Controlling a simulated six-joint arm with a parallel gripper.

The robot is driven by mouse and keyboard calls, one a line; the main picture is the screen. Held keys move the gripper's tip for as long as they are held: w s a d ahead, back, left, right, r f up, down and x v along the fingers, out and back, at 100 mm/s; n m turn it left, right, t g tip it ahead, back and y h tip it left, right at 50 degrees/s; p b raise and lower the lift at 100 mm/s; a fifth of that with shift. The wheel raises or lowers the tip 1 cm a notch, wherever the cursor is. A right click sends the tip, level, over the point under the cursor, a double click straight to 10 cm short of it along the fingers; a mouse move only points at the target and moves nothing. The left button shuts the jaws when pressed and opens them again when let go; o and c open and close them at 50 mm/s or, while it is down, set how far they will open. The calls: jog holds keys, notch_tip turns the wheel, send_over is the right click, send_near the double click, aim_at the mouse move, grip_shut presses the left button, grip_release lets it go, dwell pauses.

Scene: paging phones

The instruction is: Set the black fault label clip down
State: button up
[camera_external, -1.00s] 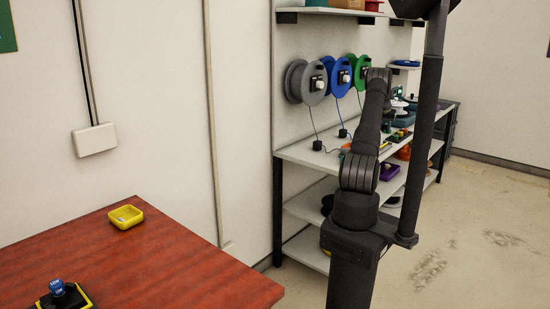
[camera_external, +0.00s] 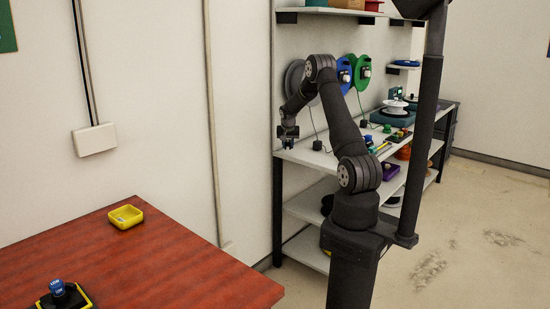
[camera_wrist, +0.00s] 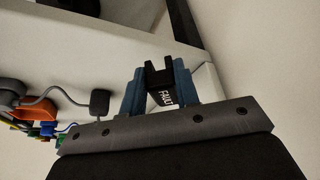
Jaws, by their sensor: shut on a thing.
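The black fault label clip (camera_wrist: 164,94), with white lettering, is between the two blue fingers of my gripper (camera_wrist: 160,84) in the wrist view. My gripper is shut on it. In the external view my gripper (camera_external: 288,144) hangs at the near left end of the white workbench shelf (camera_external: 305,156), close to its surface. The clip is too small to make out clearly there. I cannot tell whether the clip touches the shelf.
Reels in blue (camera_external: 343,76) and green (camera_external: 363,72) hang behind the shelf, with black plugs (camera_external: 317,145) on cords below. A red-brown table (camera_external: 150,262) at the left holds a yellow tray (camera_external: 126,223). The shelf's near end has free room.

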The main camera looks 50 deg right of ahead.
jog(key=w+a+n+t+y, duration=0.1)
jog(key=w+a+n, duration=0.2)
jog(key=a, duration=2)
jog(key=w+a+n+y, duration=0.1)
jog(key=w+a+n, duration=0.15)
jog(key=a, duration=2.05)
jog(key=s+a+r+n+y, duration=0.2)
jog(key=s+a+r+n, duration=0.3)
jog(key=a, duration=0.9)
jog(key=s+a+r+n+y, duration=0.1)
jog(key=s+a+r+n, duration=0.4)
jog(key=a, duration=1)
jog(key=s+a+r+n+y, duration=0.2)
jog(key=s+a+n, duration=0.35)
jog(key=a, duration=0.85)
jog(key=m, duration=0.2)
send_over(115, 252)
jog(key=d, duration=0.2)
jog(key=shift+g, duration=0.3)
jog(key=f, duration=0.6)
jog(key=shift+s+a+f, duration=0.15)
jog(key=shift+s+f, duration=0.1)
jog(key=shift+s, duration=0.1)
jog(key=shift+s+a+f, duration=0.15)
jog(key=shift+a+f, duration=0.15)
jog(key=shift+a, duration=0.1)
jog(key=shift+f, duration=1.9)
jog(key=shift+f, duration=0.15)
